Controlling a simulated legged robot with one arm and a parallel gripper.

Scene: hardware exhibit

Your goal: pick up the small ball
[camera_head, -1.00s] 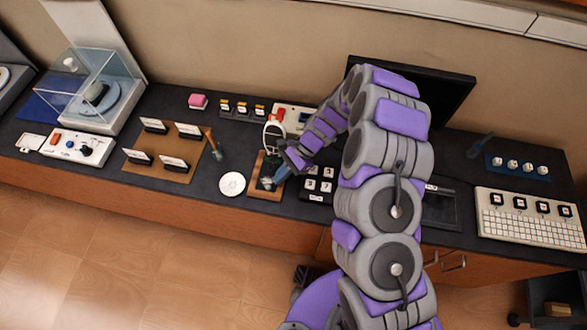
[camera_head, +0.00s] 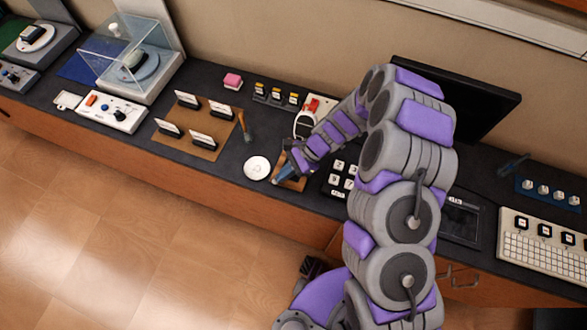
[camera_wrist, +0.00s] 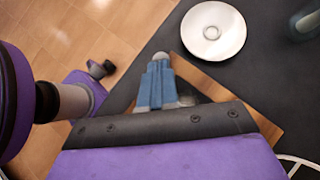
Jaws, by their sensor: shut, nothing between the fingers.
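My gripper (camera_head: 279,180) is shut, low over a small wooden board (camera_head: 291,185) near the front edge of the dark counter. In the wrist view, its blue fingers (camera_wrist: 160,57) are together with grey ends, and the wooden board (camera_wrist: 203,80) shows below and to the right. I cannot make out a small ball for certain in either view. A faint pale blur lies on the board beside the fingers. My gripper and wrist hide much of the board. A white round disc (camera_head: 257,168) lies just left of the board and also shows in the wrist view (camera_wrist: 212,33).
A brown board with card holders (camera_head: 192,128) and a wooden-handled tool (camera_head: 242,124) stand to the left. A clear case (camera_head: 124,52) is farther left. A black keypad (camera_head: 338,179) and a monitor (camera_head: 478,100) are to the right. Bare counter lies left of the disc.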

